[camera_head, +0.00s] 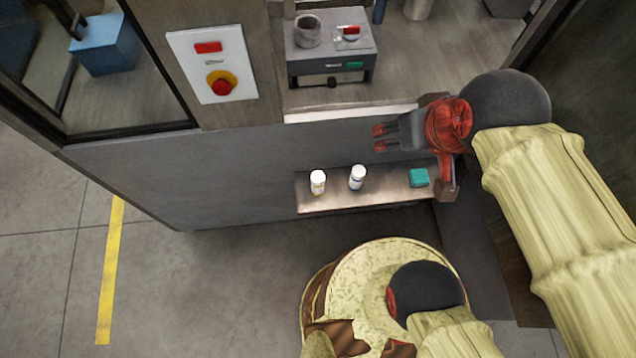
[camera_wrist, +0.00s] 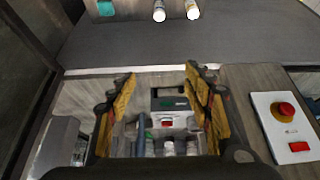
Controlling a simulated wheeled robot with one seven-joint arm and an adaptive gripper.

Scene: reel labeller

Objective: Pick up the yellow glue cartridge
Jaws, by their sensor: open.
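Two small white-capped bottles stand on a narrow shelf (camera_head: 385,196) at the front of the machine. The left bottle (camera_head: 318,182) shows a yellowish tint in the wrist view (camera_wrist: 192,10) and may be the yellow glue cartridge. The right one (camera_head: 357,178) has a blue mark and also shows in the wrist view (camera_wrist: 159,11). My gripper (camera_head: 378,137) is above and behind the shelf, in front of the machine opening, pointing left in the head view. Its fingers are apart in the wrist view (camera_wrist: 158,85), with nothing between them.
A teal block (camera_head: 418,177) lies on the shelf's right end. A grey device (camera_head: 331,65) with a cup (camera_head: 307,30) stands inside the opening. Several cylinders (camera_wrist: 168,147) stand deeper inside. A panel with a red stop button (camera_head: 221,85) is on the left post.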

